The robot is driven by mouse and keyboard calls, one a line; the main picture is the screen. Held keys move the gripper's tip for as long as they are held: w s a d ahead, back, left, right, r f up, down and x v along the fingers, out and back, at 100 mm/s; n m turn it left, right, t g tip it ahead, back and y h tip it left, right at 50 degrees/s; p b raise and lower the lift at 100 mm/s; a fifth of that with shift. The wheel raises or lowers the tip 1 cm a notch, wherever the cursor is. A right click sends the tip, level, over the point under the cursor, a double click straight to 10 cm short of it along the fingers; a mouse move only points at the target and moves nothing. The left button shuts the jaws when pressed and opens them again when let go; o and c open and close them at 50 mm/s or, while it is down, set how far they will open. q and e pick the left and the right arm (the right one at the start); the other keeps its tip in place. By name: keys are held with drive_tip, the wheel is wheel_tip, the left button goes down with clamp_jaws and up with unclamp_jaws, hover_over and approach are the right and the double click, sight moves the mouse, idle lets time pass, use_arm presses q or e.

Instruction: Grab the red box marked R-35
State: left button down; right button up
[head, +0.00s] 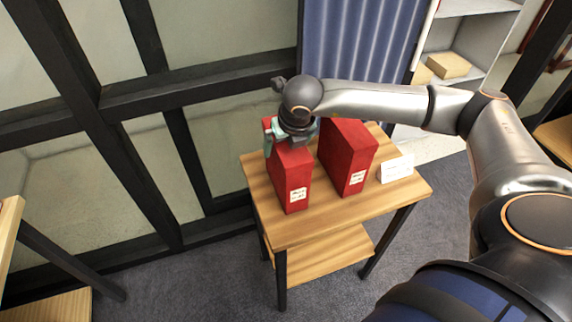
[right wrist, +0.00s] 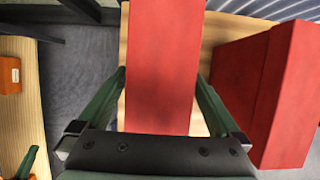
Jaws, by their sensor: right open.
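Two red boxes stand upright on a small wooden table (head: 284,228). The left red box (head: 293,178) and the right red box (head: 348,160) each have a white label on the front. The print is too small to read, so I cannot tell which is R-35. My right gripper (head: 290,142) is at the top of the left box, with one finger on each side. In the right wrist view the left box (right wrist: 163,65) lies between the open fingers, with a gap visible beside it. The right box (right wrist: 275,90) is outside the right finger. My left gripper is not in the head view.
A white card (head: 396,168) stands at the table's right. A dark-framed glass wall (head: 85,195) is close on the left, and a blue curtain (head: 360,45) hangs behind. White shelves (head: 460,50) hold tan boxes. In the wrist view an orange box (right wrist: 10,75) is on another wooden surface.

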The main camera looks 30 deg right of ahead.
drive_tip(key=shift+f, duration=0.15)
idle(0.5)
clamp_jaws()
idle(0.7)
